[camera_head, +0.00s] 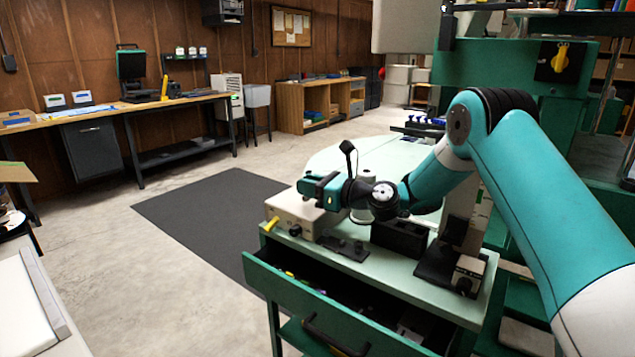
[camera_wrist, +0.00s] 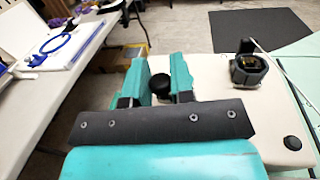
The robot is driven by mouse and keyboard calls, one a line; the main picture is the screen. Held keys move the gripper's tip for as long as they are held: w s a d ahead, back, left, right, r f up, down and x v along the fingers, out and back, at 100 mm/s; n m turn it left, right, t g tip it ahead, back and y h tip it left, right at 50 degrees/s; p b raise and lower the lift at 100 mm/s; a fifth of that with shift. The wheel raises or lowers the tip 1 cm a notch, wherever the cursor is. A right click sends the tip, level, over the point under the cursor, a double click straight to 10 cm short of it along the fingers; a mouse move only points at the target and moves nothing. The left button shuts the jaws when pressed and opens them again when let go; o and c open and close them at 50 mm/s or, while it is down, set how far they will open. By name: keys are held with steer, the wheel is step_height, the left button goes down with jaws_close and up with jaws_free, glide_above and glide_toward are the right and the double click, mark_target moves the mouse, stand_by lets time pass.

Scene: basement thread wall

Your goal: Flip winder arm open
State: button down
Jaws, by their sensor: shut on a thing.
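A beige winder box (camera_head: 295,214) with a yellow lever (camera_head: 272,223) stands on the green cabinet top in the head view. It also fills the middle right of the wrist view (camera_wrist: 220,82). My gripper (camera_head: 315,188) is low over this box. In the wrist view its teal fingers (camera_wrist: 160,72) are shut on a small round black knob (camera_wrist: 160,86), which looks like part of the winder arm. The rest of that arm is hidden by the fingers and the dark gripper bar. A black round socket (camera_wrist: 249,70) sits on the box, right of the fingers.
The green drawer (camera_head: 330,310) below is pulled open. A dark mat (camera_head: 205,215) and clear floor lie to the left. A white table (camera_wrist: 60,65) is at left in the wrist view.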

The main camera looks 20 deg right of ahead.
steer(key=c, duration=1)
jaws_free()
steer(key=shift+c, duration=0.2)
steer(key=shift+r, duration=0.1)
step_height(320, 180, up, 20)
steer(key=p, duration=0.3)
